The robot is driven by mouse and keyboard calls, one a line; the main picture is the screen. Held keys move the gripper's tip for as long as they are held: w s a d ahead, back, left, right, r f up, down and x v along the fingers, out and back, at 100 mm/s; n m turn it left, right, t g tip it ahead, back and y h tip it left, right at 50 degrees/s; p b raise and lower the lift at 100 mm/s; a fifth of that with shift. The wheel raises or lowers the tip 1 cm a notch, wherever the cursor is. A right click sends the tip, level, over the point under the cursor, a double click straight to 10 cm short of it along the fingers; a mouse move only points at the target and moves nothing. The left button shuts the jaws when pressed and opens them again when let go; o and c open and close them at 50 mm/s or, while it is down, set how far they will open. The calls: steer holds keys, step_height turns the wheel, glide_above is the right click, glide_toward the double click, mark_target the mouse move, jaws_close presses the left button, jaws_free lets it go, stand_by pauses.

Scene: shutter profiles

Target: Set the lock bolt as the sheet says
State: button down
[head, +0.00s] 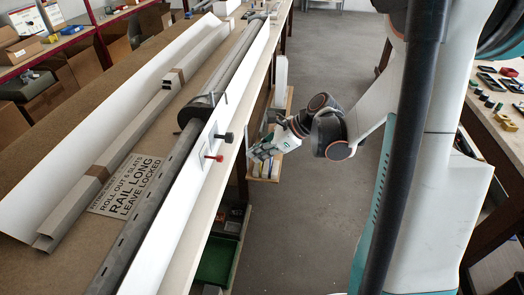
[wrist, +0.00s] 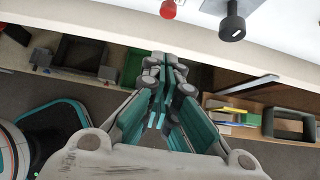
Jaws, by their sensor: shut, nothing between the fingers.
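The fitting sheet (head: 126,185) lies flat on the bench in the head view. Its large lines read RAIL LONG and LEAVE LOCKED, under a line about rolling out slats. A red knob (head: 216,157) and a larger black knob (head: 226,136) stick out from a white plate (head: 205,152) on the bench's aisle side. I take the red one for the lock bolt; its set position cannot be told. Both show at the top of the wrist view, red (wrist: 168,9) and black (wrist: 232,24). My gripper (head: 253,154) is shut and empty, over the aisle, apart from both knobs.
Below the bench edge are shelves with a green bin (head: 216,262). The aisle floor (head: 310,225) is clear.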

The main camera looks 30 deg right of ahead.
mark_target(222, 159)
steer(key=w+a+f+b, duration=0.2)
steer(key=w+a+f, duration=0.1)
steer(key=a, duration=0.3)
steer(key=shift+w+f, duration=0.3)
steer(key=shift+w, duration=0.45)
steer(key=shift+a, duration=0.15)
steer(key=shift+w+a, duration=0.85)
steer(key=shift+a, duration=0.3)
